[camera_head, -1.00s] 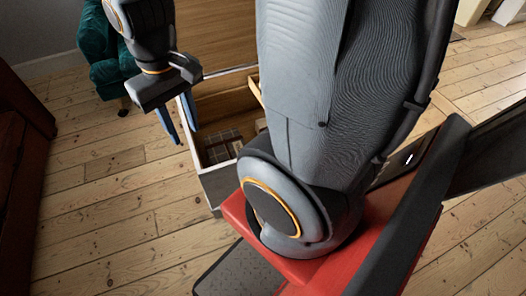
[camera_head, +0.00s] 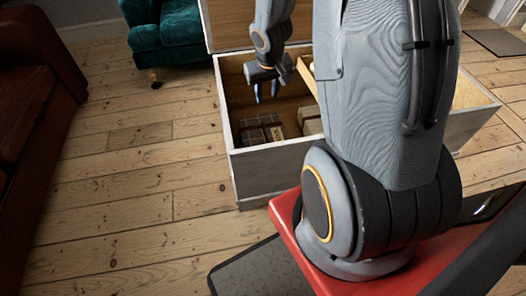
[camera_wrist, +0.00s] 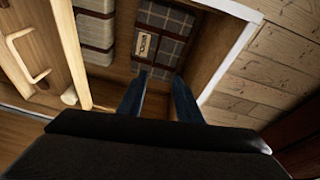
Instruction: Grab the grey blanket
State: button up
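The grey blanket (camera_head: 262,130) is a folded grey plaid bundle lying at the near left inside an open wooden chest (camera_head: 272,172). In the wrist view the blanket (camera_wrist: 171,25) shows a pale label and lies beyond my fingertips. My gripper (camera_head: 267,97) hangs inside the chest opening, above and behind the blanket in the head view. Its two blue fingers are apart with nothing between them, and they also show in the wrist view (camera_wrist: 159,76). I cannot tell the height gap to the blanket. My arm hides the chest's right part.
A beige folded bundle (camera_head: 311,121) lies right of the blanket. A wooden piece with a handle (camera_wrist: 30,62) shows at the left of the wrist view. The chest's pale walls surround the gripper. A green armchair (camera_head: 165,28) and dark red furniture (camera_head: 32,85) stand beyond open floor.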

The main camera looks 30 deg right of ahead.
jog(key=t+b, duration=0.1)
jog(key=b, duration=0.5)
send_near(265, 131)
jog(key=shift+w+d+f+m+t+y+b, duration=0.2)
jog(key=shift+w+f+y+b, duration=0.25)
jog(key=shift+f+b, duration=1.2)
jog(key=shift+w+d+f+m+t+y+b, duration=0.15)
jog(key=shift+w+f+b, duration=0.55)
jog(key=shift+f+b, duration=1)
jog(key=shift+w+d+f+m+t+y+b, duration=0.15)
jog(key=shift+w+f+y+b, duration=0.35)
jog(key=shift+f+b, duration=1.15)
grip_shut()
jog(key=shift+w+r, duration=0.1)
